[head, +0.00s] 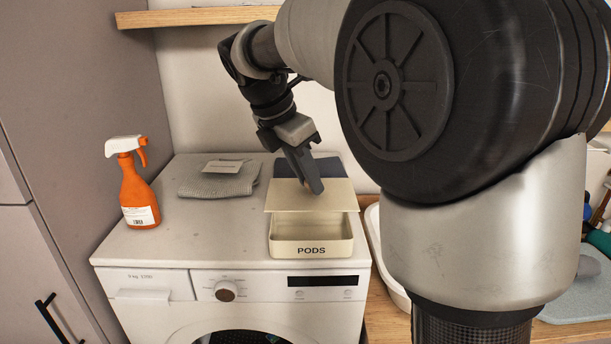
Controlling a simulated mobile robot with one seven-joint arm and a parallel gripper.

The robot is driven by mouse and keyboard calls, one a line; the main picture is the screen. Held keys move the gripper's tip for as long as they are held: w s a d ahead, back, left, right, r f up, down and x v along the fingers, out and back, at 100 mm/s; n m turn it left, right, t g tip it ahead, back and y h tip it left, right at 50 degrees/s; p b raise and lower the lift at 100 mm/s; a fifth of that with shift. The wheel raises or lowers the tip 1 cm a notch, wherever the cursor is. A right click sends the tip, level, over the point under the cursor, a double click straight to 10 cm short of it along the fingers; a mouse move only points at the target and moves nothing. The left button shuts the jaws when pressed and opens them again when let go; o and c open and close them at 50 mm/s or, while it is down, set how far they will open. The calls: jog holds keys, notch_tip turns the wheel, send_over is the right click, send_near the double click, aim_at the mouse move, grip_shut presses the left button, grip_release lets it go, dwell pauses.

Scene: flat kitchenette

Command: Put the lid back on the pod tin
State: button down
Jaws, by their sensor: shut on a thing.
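The pod tin (311,250) is a cream rectangular box marked "PODS", standing on the washing machine's top near its front right. The cream lid (285,198) is over the back part of the tin, a little above it as far as I can see. The front of the tin's inside shows below the lid's near edge. The fingers hide the grip itself, and whether the lid touches the tin's back rim cannot be told.
The washing machine (150,257) has clear top to the left of the tin. An orange spray bottle (138,195) stands at left. A folded grey cloth (215,184) with a card lies behind. A dark flat thing (332,168) lies behind the lid. A white basin (377,240) is at right.

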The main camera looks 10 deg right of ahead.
aim_at(307, 194)
jog(key=shift+f+b, duration=2.2)
jog(key=shift+b, duration=0.15)
jog(key=shift+f, duration=0.6)
jog(key=shift+f, duration=0.65)
jog(key=c, duration=1.5)
grip_release()
jog(key=shift+o, duration=0.2)
